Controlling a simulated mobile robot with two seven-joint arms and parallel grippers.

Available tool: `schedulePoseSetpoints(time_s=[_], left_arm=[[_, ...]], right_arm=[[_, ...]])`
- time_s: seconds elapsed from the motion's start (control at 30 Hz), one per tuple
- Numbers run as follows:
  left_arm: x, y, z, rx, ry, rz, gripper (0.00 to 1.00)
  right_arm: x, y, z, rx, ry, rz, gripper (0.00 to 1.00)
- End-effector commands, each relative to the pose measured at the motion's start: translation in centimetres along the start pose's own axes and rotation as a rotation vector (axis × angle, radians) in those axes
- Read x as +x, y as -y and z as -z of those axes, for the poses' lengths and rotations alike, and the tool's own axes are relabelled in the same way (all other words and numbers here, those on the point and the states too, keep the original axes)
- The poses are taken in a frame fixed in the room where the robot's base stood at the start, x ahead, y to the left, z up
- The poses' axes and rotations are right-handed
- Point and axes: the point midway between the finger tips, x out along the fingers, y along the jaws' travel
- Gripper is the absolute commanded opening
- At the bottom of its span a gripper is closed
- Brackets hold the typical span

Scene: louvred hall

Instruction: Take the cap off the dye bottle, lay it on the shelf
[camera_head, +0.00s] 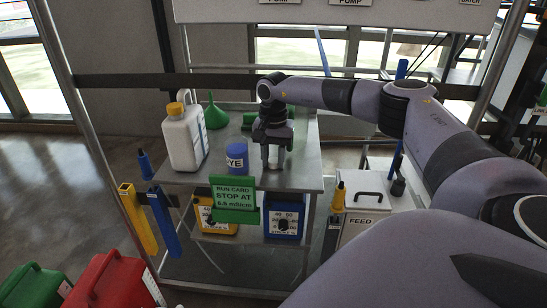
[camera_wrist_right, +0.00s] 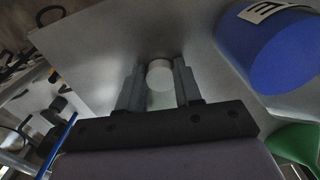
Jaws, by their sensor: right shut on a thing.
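The blue dye bottle (camera_head: 237,158), with a partly hidden white label, stands upright on the grey metal shelf (camera_head: 300,172). No separate cap shows on its top in the head view. It also shows large at the upper right of the right wrist view (camera_wrist_right: 268,50). My right gripper (camera_head: 273,160) points down just right of the bottle, apart from it, with its fingertips close to the shelf. It is shut on a small white round thing, which looks like a cap (camera_wrist_right: 160,76). I cannot tell whether this touches the shelf. My left gripper is not in view.
A white jug (camera_head: 184,138) with a yellow cap and a green funnel (camera_head: 215,115) stand left and behind. A green run card (camera_head: 234,199) hangs at the front edge. Bare shelf lies right of my gripper. A feed box (camera_head: 367,197) stands at the right.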

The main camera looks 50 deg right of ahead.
Motion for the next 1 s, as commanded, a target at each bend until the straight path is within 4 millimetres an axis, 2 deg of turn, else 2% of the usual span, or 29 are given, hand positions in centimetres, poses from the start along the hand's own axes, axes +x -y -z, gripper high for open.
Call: schedulePoseSetpoints(time_s=[0.23, 0.27, 0.33, 0.67, 0.77, 1.0], left_arm=[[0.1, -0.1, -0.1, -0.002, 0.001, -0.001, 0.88], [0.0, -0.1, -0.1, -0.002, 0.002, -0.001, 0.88], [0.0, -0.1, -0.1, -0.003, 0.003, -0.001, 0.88], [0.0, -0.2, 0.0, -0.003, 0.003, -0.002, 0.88], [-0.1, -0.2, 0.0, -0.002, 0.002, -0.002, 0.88], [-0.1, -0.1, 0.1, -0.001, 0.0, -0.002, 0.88]], right_arm=[[0.3, 0.0, 0.0, 0.001, 0.0, 0.0, 0.0], [0.3, 0.0, 0.0, 0.001, 0.0, 0.0, 0.37], [0.2, 0.0, 0.0, 0.001, 0.0, 0.0, 0.6], [-0.1, 0.0, 0.0, 0.001, -0.001, 0.0, 0.6], [-1.1, 0.0, 0.0, 0.001, -0.001, 0.002, 0.6], [-5.3, 0.0, 0.1, 0.001, -0.002, 0.003, 0.6]])
